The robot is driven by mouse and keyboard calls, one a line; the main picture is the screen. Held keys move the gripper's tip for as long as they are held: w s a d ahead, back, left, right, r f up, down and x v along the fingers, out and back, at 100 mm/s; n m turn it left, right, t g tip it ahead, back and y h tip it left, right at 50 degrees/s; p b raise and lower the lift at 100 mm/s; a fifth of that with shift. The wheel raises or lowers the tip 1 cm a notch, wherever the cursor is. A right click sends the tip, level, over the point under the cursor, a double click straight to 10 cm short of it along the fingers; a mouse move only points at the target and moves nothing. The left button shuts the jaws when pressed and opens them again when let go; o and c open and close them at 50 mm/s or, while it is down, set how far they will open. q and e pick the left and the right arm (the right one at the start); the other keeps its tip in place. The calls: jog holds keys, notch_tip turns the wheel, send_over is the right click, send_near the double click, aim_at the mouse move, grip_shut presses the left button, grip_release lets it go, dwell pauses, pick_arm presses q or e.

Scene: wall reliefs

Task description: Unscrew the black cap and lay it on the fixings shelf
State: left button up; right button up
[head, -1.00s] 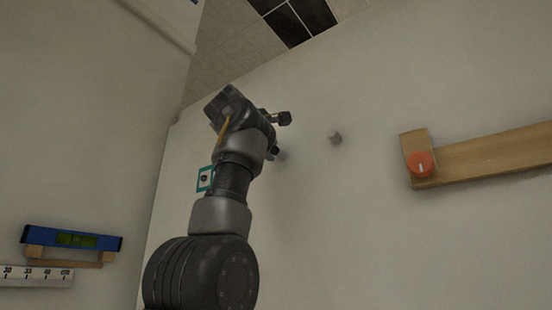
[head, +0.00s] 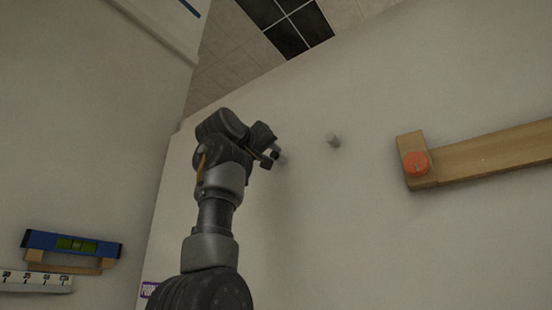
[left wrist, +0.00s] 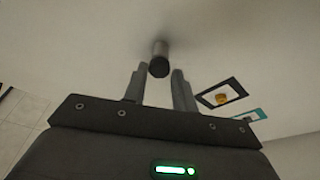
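The black cap (left wrist: 158,68) is the dark round end of a grey peg (left wrist: 160,48) standing out from the pale wall in the left wrist view. My left gripper (left wrist: 160,70) is open, with one finger on each side of the cap near the fingertips. I see no clear contact. In the head view, my left gripper (head: 272,157) is at the wall and hides most of the peg by its tips. A second pale peg (head: 333,140) stands to its right. I cannot pick out the fixings shelf with certainty. My right gripper is not in view.
A blue spirit level (head: 72,244) rests on wooden supports at the left. A black frame (left wrist: 221,95) and a teal frame (left wrist: 250,116) are near the right finger.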

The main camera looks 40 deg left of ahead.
pick_arm(q)
jog(key=shift+d, duration=0.1)
grip_shut()
jog(key=n+y+p, duration=0.1)
jog(key=n, duration=0.3)
jog(key=shift+r+g, duration=0.2)
jog(key=shift+g, duration=0.2)
jog(key=shift+n+p, duration=0.35)
jog(key=shift+n, duration=0.25)
jog(key=shift+f+n+g+y, duration=0.2)
jog(key=shift+n+g+y, duration=0.1)
jog(key=shift+n, duration=0.2)
